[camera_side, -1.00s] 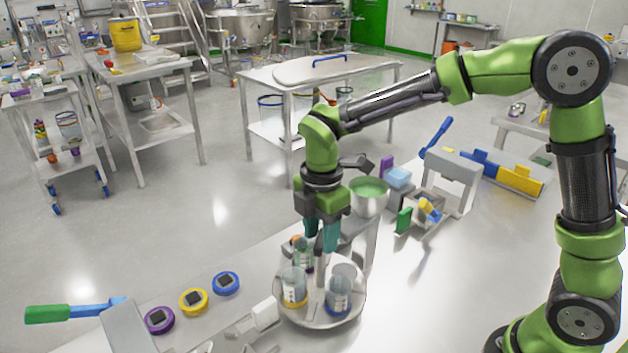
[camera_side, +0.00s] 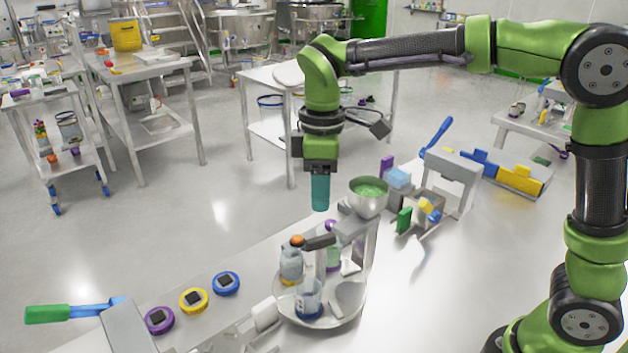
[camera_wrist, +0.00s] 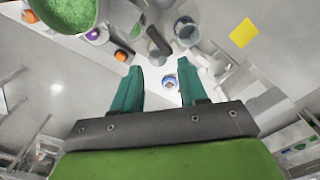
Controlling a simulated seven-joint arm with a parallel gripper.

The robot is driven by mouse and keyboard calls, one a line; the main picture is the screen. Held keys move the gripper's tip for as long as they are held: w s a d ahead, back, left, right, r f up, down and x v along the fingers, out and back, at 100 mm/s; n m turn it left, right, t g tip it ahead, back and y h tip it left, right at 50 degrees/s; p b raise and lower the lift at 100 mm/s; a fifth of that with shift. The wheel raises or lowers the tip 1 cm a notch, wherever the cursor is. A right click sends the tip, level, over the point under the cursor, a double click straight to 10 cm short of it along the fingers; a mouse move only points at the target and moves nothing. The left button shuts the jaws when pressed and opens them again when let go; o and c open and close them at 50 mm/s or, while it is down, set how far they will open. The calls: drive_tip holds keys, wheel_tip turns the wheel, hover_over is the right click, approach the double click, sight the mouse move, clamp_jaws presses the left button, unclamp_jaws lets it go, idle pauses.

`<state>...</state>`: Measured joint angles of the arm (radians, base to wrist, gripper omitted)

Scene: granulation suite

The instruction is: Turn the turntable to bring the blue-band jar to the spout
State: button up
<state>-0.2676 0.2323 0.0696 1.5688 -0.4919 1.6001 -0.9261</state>
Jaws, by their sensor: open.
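The round turntable (camera_side: 348,317) stands on the bench with a grey handle (camera_side: 319,242) on its central post. A clear jar with a blue band (camera_side: 309,313) stands at its front. The spout is not clearly distinguishable near the stand below the bowl of green granules (camera_side: 368,205). My gripper (camera_side: 320,208) is above the turntable, apart from the handle. In the wrist view its teal fingers (camera_wrist: 160,66) are spread and empty.
Purple (camera_side: 160,320), yellow (camera_side: 193,301) and blue (camera_side: 226,284) pucks lie left of the turntable. The metal stand (camera_side: 359,246) rises close behind it. A grey frame (camera_side: 452,175) stands further right. The bench front right is clear.

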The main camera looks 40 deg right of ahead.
wheel_tip(320, 180, up, 7)
drive_tip(key=shift+r, duration=0.15)
idle(0.4)
